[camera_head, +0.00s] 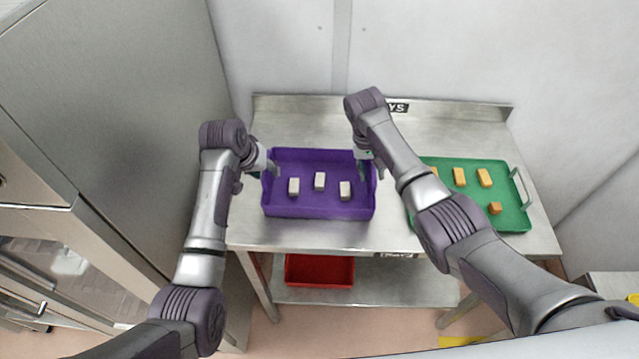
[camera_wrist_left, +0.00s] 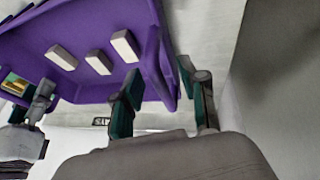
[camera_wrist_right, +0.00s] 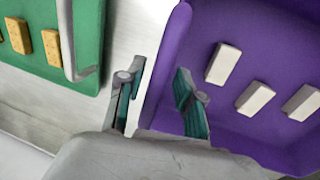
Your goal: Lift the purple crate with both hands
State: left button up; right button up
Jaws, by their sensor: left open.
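The purple crate (camera_head: 318,208) stands on the steel table with three pale blocks (camera_head: 319,181) in it. My left gripper (camera_head: 269,169) is at the crate's left end. In the left wrist view its fingers (camera_wrist_left: 158,76) are apart, on either side of the crate's end wall (camera_wrist_left: 150,40). My right gripper (camera_head: 372,170) is at the right end. In the right wrist view its fingers (camera_wrist_right: 160,78) are apart, with the purple end wall (camera_wrist_right: 172,50) between them. Neither gripper is visibly closed on the crate. My right arm partly hides its right end.
A green tray (camera_head: 460,215) with a metal handle and several orange-tan blocks (camera_head: 485,178) stands to the right on the steel table (camera_head: 300,118). A red crate (camera_head: 320,271) sits on the lower shelf. A steel cabinet (camera_head: 130,90) rises at left; a wall is behind.

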pick_arm(q)
jog(key=shift+f, duration=0.1)
pick_arm(e)
jog(key=shift+f, duration=0.1)
pick_arm(q)
jog(key=c, duration=0.5)
pick_arm(e)
jog(key=c, duration=0.6)
pick_arm(q)
jog(key=shift+c, duration=1.4)
pick_arm(e)
grip_shut()
pick_arm(q)
grip_shut()
jog(key=shift+w+d, duration=0.1)
